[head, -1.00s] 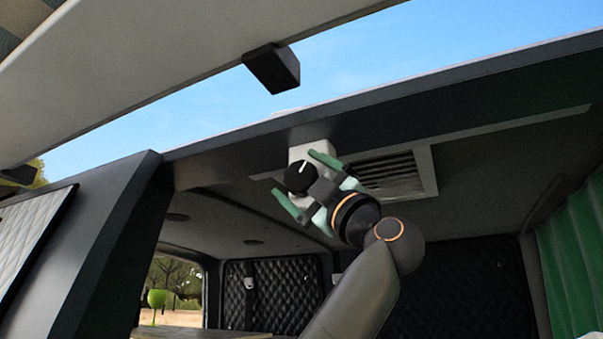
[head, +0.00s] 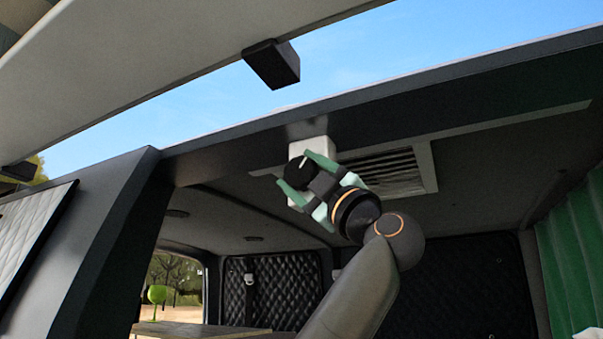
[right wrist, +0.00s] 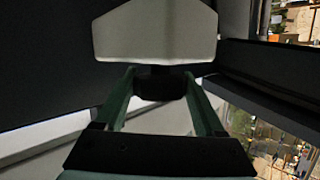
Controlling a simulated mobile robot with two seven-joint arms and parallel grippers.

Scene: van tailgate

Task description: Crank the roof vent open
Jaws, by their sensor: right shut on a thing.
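A round black crank knob (head: 297,172) with a white pointer line sits on a pale housing (head: 318,129) under the van's roof edge. The roof vent (head: 390,174), a slatted grille in a light frame, is in the ceiling just right of it; its slats look dark and I cannot tell how far open they are. My right gripper (head: 300,170) has its green fingers shut on the knob, one on each side. In the right wrist view the knob (right wrist: 160,84) is between the fingertips, below the pale housing (right wrist: 155,32). My left gripper is not in view.
The dark roof edge (head: 450,105) runs just above my right gripper. The raised tailgate (head: 150,65) with a black block (head: 272,64) hangs at the upper left. A green curtain (head: 575,250) is at the right. A table top (head: 200,331) shows low inside.

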